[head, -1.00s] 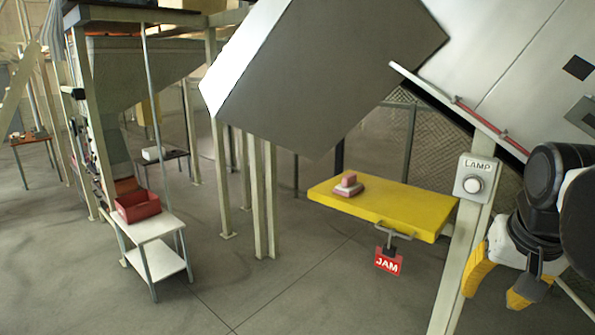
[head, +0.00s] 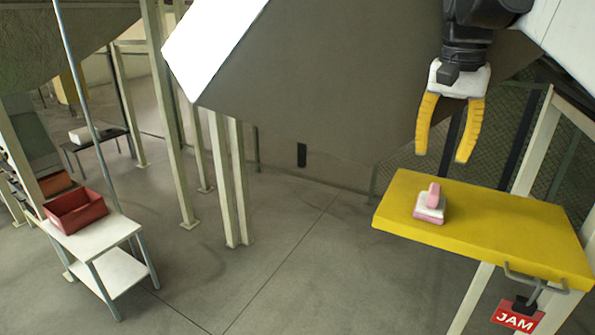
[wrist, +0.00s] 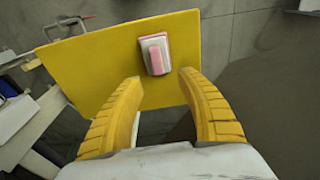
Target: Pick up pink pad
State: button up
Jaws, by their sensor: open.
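The pink pad (head: 430,207) lies on the yellow tabletop (head: 500,227), left of its middle in the head view. It has a pink and white base with a narrower pink block on top. It also shows in the wrist view (wrist: 155,54), beyond the fingertips. My gripper (head: 441,158) has yellow fingers, points down and is open and empty above the table's back edge. In the wrist view my gripper (wrist: 160,80) has its fingers spread, with the pad apart from them and roughly between their lines.
A large grey slanted chute (head: 320,80) hangs left of and behind my gripper. A red "JAM" sign (head: 518,317) hangs from a handle at the table's front. A red bin (head: 76,212) stands on a white cart (head: 105,240) at the left. Posts (head: 230,180) stand between.

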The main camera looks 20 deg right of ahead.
aim_at(436, 189)
jog(key=f, duration=0.2)
jog(key=s+d+f, duration=0.1)
jog(key=f, duration=0.1)
jog(key=shift+w+a+f, duration=0.15)
jog(key=shift+w+f, duration=0.15)
jog(key=shift+f, duration=0.35)
notch_tip(436, 189, down, 4)
jog(key=shift+f+p, duration=0.2)
jog(key=shift+p, duration=0.55)
jog(key=shift+w+f, duration=0.15)
jog(key=shift+f, duration=0.05)
grip_shut()
